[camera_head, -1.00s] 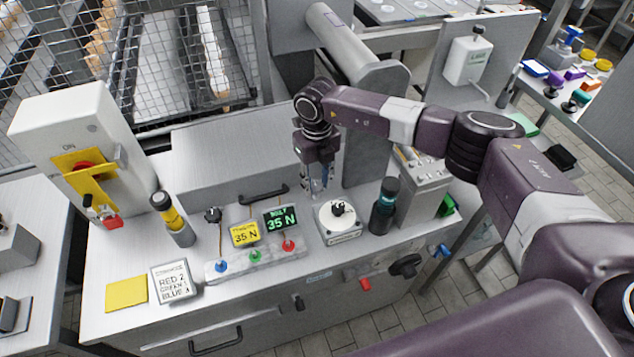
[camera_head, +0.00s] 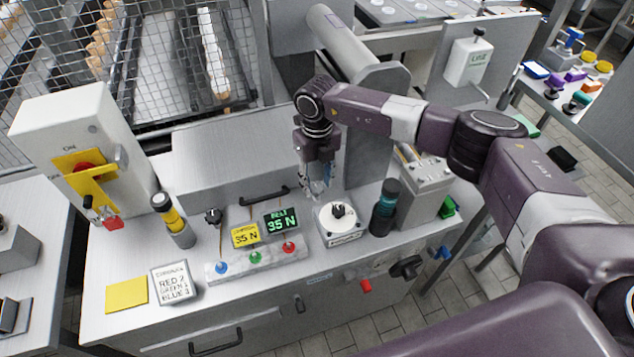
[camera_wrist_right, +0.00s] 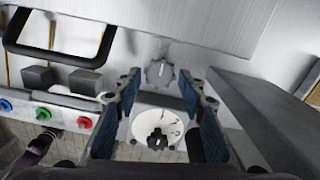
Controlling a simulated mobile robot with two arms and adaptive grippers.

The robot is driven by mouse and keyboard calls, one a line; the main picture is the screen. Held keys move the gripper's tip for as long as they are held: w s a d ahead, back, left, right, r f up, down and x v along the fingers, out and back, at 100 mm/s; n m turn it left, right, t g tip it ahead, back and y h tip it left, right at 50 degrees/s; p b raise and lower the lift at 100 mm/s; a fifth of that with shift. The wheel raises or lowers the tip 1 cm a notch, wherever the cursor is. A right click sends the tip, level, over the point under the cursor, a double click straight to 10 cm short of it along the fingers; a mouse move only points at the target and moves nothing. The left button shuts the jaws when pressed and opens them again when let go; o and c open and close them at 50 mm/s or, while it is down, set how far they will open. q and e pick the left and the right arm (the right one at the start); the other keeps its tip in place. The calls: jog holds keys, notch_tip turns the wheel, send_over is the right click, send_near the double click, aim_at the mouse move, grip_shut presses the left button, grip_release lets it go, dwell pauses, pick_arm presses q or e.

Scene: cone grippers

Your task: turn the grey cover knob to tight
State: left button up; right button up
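The grey cover (camera_head: 215,160) is a long box with a dark handle (camera_head: 265,193) on its front. In the right wrist view a grey lobed knob (camera_wrist_right: 160,72) with a pale mark sits on the cover's front face, between and beyond my fingertips. In the head view my right gripper hides this knob. My right gripper (camera_head: 318,188) hangs in front of the cover's right end; in the wrist view its blue-padded fingers (camera_wrist_right: 160,92) are apart, with nothing between them. A darker knob (camera_head: 212,216) shows at the cover's left end. My left gripper is out of view.
A white round dial with a black knob (camera_head: 338,211) stands just below my right gripper. A dark bottle-like post (camera_head: 384,208) is to its right. A grey wall (camera_wrist_right: 265,115) rises close on the right in the wrist view. Two signs (camera_head: 281,220) and coloured buttons lie left.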

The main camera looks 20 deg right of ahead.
aim_at(317, 188)
notch_tip(317, 188, up, 11)
jog(key=shift+r, duration=0.15)
dwell(0.5)
